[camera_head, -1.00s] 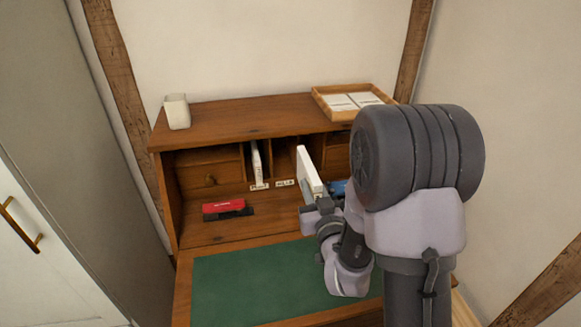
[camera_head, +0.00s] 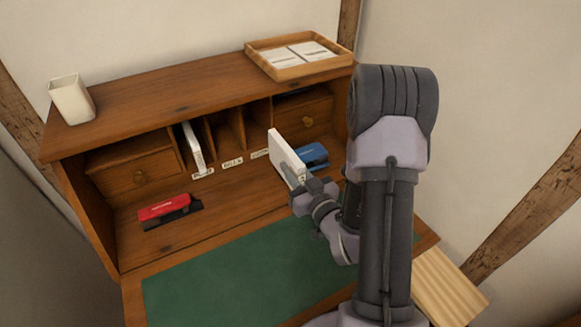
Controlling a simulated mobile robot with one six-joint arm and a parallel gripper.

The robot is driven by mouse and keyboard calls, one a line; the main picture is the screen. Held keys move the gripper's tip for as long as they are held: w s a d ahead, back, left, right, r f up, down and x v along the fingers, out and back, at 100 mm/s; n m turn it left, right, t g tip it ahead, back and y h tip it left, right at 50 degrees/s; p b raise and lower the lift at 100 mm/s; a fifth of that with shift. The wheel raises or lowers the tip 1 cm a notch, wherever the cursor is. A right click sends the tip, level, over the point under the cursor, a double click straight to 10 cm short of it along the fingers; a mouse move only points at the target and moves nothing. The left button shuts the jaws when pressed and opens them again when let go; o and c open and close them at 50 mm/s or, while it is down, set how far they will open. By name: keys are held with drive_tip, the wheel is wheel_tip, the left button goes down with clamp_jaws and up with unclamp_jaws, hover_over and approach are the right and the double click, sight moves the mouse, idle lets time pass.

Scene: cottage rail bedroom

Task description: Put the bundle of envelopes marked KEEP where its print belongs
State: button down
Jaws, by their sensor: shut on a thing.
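My gripper (camera_head: 303,192) is shut on a white bundle of envelopes (camera_head: 286,155) and holds it upright by its near end. The bundle is in front of the desk's row of pigeonholes, just right of the third label; its print is not readable here. The left slot holds another white bundle (camera_head: 193,148) above a label too small to read surely. The middle slot (camera_head: 222,138) looks empty, with a label that seems to read BILLS (camera_head: 233,163). The right slot (camera_head: 257,125) looks empty; its label (camera_head: 260,154) is unreadable and close to the held bundle.
A red stapler-like object (camera_head: 164,208) lies left on the wooden desk (camera_head: 215,205); a blue one (camera_head: 313,156) is close right of the held bundle. A white cup (camera_head: 72,100) and a wooden tray (camera_head: 300,70) with papers stand on top. The green writing mat (camera_head: 235,275) is clear.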

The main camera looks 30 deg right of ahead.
drive_tip(key=shift+s, duration=0.2)
drive_tip(key=w+f, duration=0.2)
drive_tip(key=w, duration=1.9)
drive_tip(key=shift+w+f, duration=0.3)
drive_tip(key=shift+f, duration=0.05)
drive_tip(key=c, duration=1.2)
unclamp_jaws()
